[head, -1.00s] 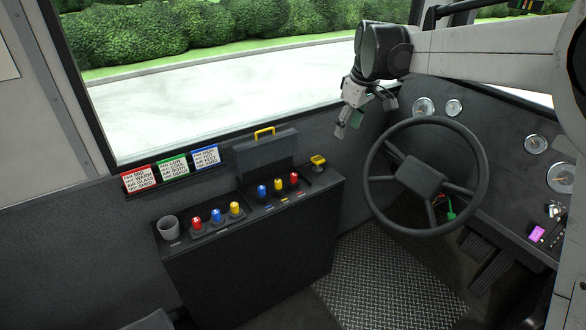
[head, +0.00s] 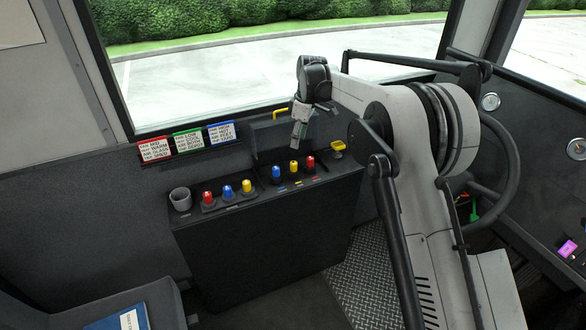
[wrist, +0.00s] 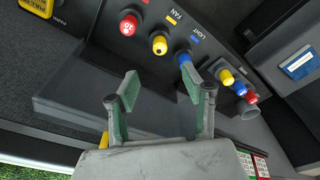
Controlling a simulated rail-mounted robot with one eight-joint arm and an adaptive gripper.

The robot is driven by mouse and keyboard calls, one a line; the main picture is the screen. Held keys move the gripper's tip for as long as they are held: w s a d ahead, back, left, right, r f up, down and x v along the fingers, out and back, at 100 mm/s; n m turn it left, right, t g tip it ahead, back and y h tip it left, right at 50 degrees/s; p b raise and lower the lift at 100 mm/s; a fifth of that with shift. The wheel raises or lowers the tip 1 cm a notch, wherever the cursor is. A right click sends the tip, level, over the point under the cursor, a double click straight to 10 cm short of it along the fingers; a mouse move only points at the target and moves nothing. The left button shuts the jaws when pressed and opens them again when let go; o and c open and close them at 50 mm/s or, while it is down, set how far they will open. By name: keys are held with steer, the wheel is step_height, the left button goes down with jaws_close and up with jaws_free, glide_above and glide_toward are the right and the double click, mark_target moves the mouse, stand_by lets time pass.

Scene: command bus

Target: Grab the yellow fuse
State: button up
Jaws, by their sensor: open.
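Two yellow capped pieces show, and I cannot tell which is the fuse. One yellow piece (head: 294,167) stands between a blue and a red one at the console's right; it also shows in the wrist view (wrist: 160,44). The other yellow piece (head: 246,187) stands at the right end of the left row and in the wrist view (wrist: 226,77). My gripper (head: 298,143) hangs above the back of the console near the right row. In the wrist view my gripper (wrist: 162,82) is open with nothing between its fingers, apart from the pieces.
The dark console (head: 255,240) carries red and blue pieces beside the yellow ones, and a grey cup (head: 180,199) at its left end. A raised lid with a yellow handle (head: 281,113) stands behind. A yellow part (head: 338,147) sits at the right end. The steering wheel (head: 512,170) is at right.

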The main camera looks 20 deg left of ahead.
mark_target(294, 163)
steer(key=f, duration=0.4)
steer(key=a+f+b, duration=0.1)
steer(key=f, duration=0.3)
steer(key=f+b, duration=0.1)
steer(key=f, duration=0.3)
steer(key=shift+a+f, duration=0.2)
steer(key=shift+a, duration=0.2)
steer(key=shift+r, duration=0.1)
steer(key=c, duration=0.9)
